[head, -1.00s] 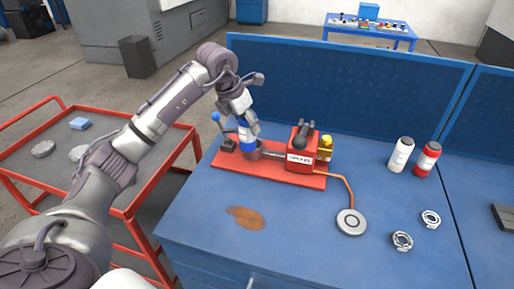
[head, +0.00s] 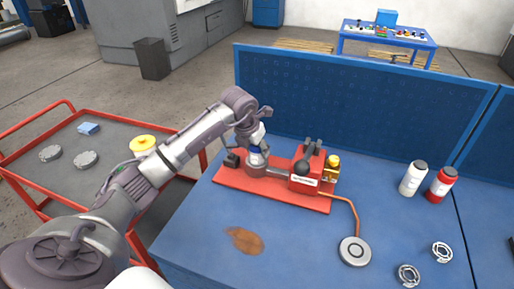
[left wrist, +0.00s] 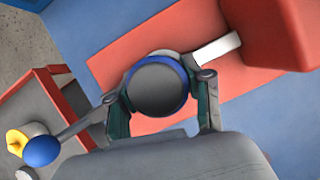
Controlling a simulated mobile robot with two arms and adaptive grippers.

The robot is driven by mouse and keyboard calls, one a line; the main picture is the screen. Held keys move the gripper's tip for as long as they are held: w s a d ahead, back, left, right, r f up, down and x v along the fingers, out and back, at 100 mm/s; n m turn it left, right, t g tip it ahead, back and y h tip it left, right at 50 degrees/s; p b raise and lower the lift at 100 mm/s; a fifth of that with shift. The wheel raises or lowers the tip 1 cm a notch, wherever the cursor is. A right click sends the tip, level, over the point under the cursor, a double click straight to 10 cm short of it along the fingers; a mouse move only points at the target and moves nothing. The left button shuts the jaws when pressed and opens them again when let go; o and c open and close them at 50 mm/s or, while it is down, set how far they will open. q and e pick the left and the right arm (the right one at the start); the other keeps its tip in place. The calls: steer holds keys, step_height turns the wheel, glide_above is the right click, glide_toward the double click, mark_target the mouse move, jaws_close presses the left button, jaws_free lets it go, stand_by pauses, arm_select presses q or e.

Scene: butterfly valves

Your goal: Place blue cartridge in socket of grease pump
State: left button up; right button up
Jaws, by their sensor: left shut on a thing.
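The blue cartridge (head: 254,153) is upright at the grey round socket (head: 257,170) of the red grease pump (head: 306,172). Its lower end appears to be inside the socket, but how deep it sits cannot be told. My left gripper (head: 257,143) is shut on the cartridge from above. In the left wrist view, the cartridge (left wrist: 160,88) shows its dark round end and blue rim between both fingers of the gripper (left wrist: 160,98). The socket is mostly hidden beneath it there. My right gripper is not in view.
A yellow-topped container (head: 143,144) stands on the red cart (head: 30,175). White (head: 413,178) and red (head: 441,184) bottles stand right on the blue bench, whose front carries a brown stain (head: 245,240).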

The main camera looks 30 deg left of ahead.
arm_select(q)
steer(key=shift+f, duration=0.3)
steer(key=o, duration=1.3)
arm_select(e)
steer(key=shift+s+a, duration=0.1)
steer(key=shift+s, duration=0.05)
arm_select(q)
steer(key=shift+s+r, duration=0.1)
steer(key=shift+r, duration=0.15)
steer(key=b+v, duration=0.2)
steer(key=v, duration=0.9)
steer(key=shift+s+r, duration=0.2)
steer(key=shift+r, duration=0.1)
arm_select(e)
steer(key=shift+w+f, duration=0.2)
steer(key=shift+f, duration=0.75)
